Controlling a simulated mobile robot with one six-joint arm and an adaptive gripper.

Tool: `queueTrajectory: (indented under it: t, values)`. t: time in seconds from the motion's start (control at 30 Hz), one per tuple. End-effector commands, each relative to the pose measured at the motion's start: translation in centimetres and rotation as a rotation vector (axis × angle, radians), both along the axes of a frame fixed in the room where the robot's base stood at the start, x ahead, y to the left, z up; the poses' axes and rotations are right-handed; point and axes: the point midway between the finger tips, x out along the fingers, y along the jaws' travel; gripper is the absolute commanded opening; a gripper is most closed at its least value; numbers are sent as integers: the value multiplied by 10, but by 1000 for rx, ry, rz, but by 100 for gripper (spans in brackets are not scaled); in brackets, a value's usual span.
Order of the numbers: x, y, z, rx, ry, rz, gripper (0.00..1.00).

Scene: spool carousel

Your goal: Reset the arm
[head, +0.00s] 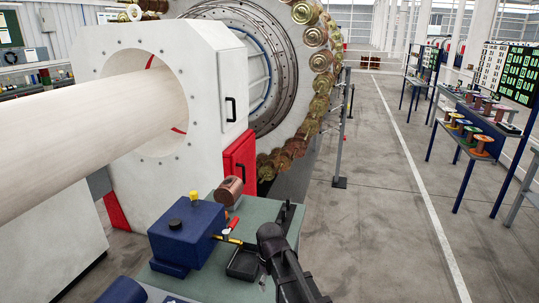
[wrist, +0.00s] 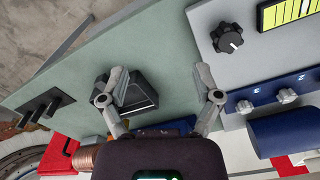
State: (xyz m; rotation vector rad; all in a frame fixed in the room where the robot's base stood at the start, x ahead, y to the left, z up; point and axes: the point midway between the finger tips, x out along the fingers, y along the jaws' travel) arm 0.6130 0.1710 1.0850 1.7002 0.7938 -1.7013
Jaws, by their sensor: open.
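My gripper (wrist: 160,85) is open in the wrist view, with its two grey fingers spread wide and nothing between them. It hangs over the green bench top (wrist: 150,45). A small black tray (wrist: 141,98) lies on the bench beyond the left finger, partly covered by it. In the head view my dark arm reaches in from the bottom over the right part of the bench (head: 262,215), and the gripper is mostly hidden there.
A blue box (head: 184,236) with knobs, a copper spool (head: 229,190) and red- and yellow-handled tools stand on the bench. The big spool carousel (head: 283,85) is behind. Racks with spools (head: 480,145) stand at right. The floor between (head: 380,200) is clear.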

Motion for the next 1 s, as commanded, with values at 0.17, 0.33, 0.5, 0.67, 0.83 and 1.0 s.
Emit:
queueTrajectory:
  t: [0.17, 0.33, 0.5, 0.67, 0.83, 1.0]
  values:
    - [-17, -48, -17, 0, 0, -207, 82]
    - [-37, -97, -32, 0, -1, -449, 82]
    - [-58, -138, -44, 0, -1, -672, 82]
    - [-71, -162, -50, 0, -1, -814, 82]
    - [-76, -171, -52, -1, 0, -874, 82]
    - [-76, -171, -51, -1, 0, -878, 82]
